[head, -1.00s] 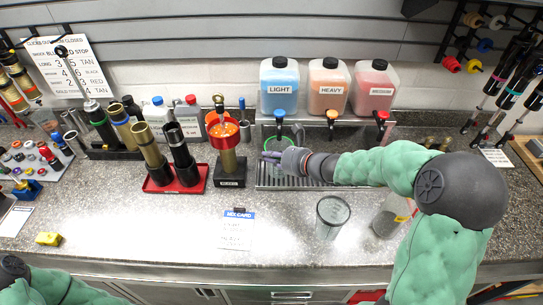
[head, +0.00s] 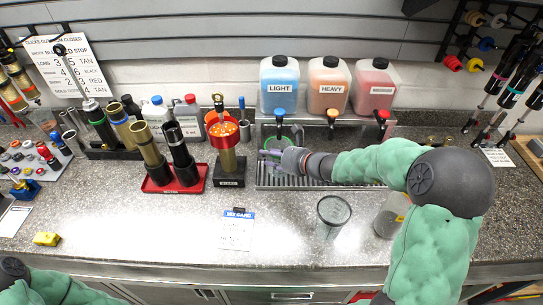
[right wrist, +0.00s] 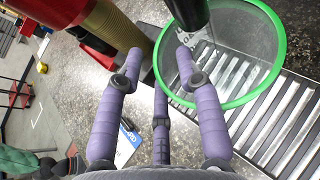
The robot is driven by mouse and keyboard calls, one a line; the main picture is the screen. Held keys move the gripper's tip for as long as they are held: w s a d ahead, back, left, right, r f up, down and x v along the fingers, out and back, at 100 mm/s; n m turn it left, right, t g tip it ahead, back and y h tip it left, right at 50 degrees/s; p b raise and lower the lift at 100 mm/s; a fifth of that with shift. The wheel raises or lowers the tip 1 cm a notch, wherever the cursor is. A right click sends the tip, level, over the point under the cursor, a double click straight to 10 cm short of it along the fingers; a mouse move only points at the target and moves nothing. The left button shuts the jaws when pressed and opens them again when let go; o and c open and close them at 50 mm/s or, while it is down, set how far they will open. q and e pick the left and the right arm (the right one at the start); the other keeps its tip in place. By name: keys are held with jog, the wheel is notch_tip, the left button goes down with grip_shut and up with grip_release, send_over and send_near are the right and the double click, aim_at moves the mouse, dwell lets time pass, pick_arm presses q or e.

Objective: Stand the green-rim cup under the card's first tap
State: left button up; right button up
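The green-rim cup (head: 284,133) stands on the drip grate beneath the blue tap (head: 280,113) of the LIGHT jug (head: 280,85). In the right wrist view the clear cup with its green rim (right wrist: 277,72) is just beyond my fingers, with a dark nozzle over it. My left gripper is out of view.
The drip tray (head: 265,183) continues right under the HEAVY (head: 329,85) and red jugs (head: 374,88). An orange-topped funnel stand (head: 229,165) is close left of my gripper. A clear cup (head: 333,213) and another (head: 390,216) stand in front. The front-left counter is mostly clear.

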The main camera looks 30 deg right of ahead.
jog(key=shift+r, duration=0.1)
jog(key=p+v, duration=0.3)
jog(key=v, duration=0.9)
